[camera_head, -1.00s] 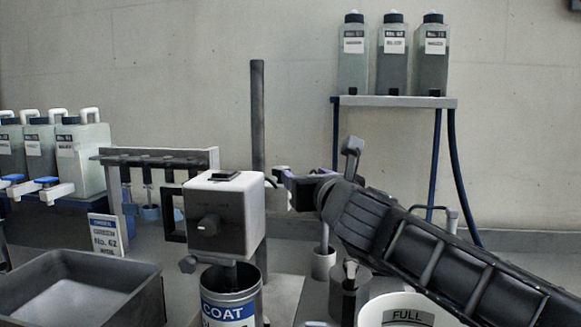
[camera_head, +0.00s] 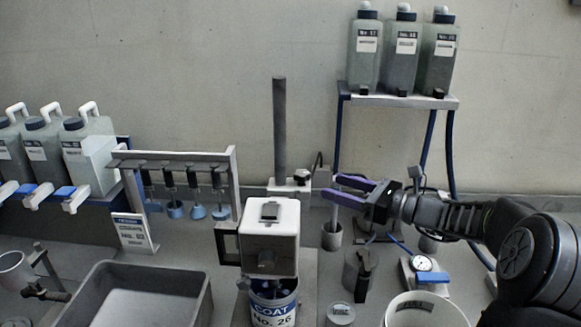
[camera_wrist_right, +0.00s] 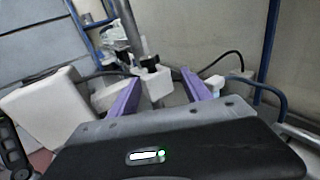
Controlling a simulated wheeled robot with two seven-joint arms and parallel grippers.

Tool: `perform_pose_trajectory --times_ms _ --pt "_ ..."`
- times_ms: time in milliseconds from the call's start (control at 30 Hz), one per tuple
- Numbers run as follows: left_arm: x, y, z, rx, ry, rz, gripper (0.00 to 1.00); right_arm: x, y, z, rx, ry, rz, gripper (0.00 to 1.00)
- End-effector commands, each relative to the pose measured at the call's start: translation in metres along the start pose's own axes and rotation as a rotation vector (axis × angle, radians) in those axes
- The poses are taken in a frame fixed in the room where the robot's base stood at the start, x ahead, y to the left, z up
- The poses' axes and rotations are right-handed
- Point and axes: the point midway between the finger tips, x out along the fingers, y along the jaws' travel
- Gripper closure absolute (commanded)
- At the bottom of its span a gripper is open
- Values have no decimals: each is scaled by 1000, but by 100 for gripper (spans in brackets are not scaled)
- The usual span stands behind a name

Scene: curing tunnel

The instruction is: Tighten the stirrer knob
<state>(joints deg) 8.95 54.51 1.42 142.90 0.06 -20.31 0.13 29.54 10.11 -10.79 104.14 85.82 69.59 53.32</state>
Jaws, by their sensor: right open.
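The stirrer (camera_head: 270,235) is a white and grey box on a dark upright post (camera_head: 280,125), above a can labelled COAT No. 26 (camera_head: 274,306). The knob also shows in the right wrist view (camera_wrist_right: 150,63), on the white clamp block (camera_wrist_right: 156,84). My right gripper (camera_head: 330,188) is open, with purple fingers pointing left at the clamp. It is empty and just right of the knob. In the wrist view its fingers (camera_wrist_right: 160,77) frame the clamp. My left gripper is not in view.
A thin rod stands in a grey cup (camera_head: 332,238) just below the right fingers. A grey tray (camera_head: 135,290) lies front left, and a white bucket (camera_head: 425,310) front right. A rack (camera_head: 180,160) with hanging stirrers and a bottle shelf (camera_head: 400,100) stand behind.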

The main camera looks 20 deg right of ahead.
Motion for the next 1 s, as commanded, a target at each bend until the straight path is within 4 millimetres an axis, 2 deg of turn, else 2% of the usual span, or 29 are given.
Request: perform_pose_trajectory --times_ms 133,567,1000 --pt "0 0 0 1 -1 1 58 0 14 10 -16 -40 57 44" --pt "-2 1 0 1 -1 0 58 6 15 12 -20 -42 60 44" --pt "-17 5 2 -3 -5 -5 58 67 19 15 -19 -42 61 44"
